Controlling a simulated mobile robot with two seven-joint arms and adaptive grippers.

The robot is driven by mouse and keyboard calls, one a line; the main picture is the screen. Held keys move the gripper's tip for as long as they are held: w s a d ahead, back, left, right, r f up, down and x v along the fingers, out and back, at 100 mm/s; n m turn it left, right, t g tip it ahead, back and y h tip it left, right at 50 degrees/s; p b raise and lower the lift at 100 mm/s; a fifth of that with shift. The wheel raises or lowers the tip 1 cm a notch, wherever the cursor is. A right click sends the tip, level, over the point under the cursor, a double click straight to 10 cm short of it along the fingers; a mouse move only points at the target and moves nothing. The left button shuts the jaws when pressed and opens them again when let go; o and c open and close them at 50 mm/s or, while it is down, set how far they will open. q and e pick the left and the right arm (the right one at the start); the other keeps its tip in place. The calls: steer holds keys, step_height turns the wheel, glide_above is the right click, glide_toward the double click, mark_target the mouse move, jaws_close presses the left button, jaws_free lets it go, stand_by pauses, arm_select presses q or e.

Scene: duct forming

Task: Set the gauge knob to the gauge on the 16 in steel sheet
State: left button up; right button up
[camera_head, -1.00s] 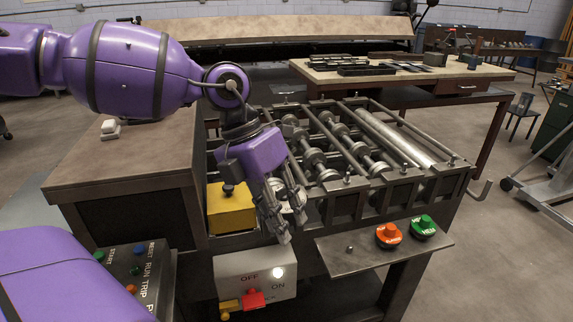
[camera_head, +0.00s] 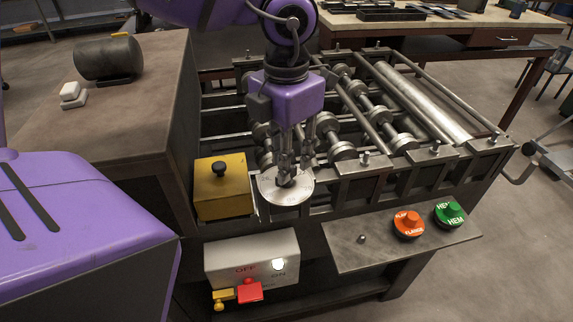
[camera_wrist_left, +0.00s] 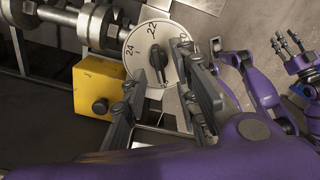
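The gauge dial (camera_head: 300,193) is a pale round plate on the front of the roller machine. In the left wrist view the dial (camera_wrist_left: 138,42) shows the numbers 24 and 22, with a black knob (camera_wrist_left: 158,60) at its middle. My left gripper (camera_head: 288,178) points down at the dial, and its fingers hide part of the knob. In the left wrist view its fingers (camera_wrist_left: 155,95) are apart, with the knob near the gap between their tips; contact cannot be told. My right gripper (camera_wrist_left: 288,45) shows small in that view with its fingers apart. I cannot make out the 16 in steel sheet.
A yellow box (camera_head: 222,195) with a black knob stands left of the dial. Below are a switch box (camera_head: 245,258) and a shelf with orange (camera_head: 408,224) and green (camera_head: 449,213) buttons. Rollers (camera_head: 400,95) lie behind. A table (camera_head: 130,120) stands left.

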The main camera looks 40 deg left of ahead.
mark_target(290, 183)
arm_select(q)
steer(key=shift+w+f, duration=0.1)
steer(key=shift+f, duration=1.55)
arm_select(e)
steer(key=shift+s+f, duration=0.15)
steer(key=shift+s, duration=0.2)
arm_select(q)
steer(key=shift+c, duration=0.6)
steer(key=c, duration=0.6)
jaws_close()
arm_select(e)
steer(key=shift+w+a, duration=0.2)
steer(key=shift+w, duration=0.35)
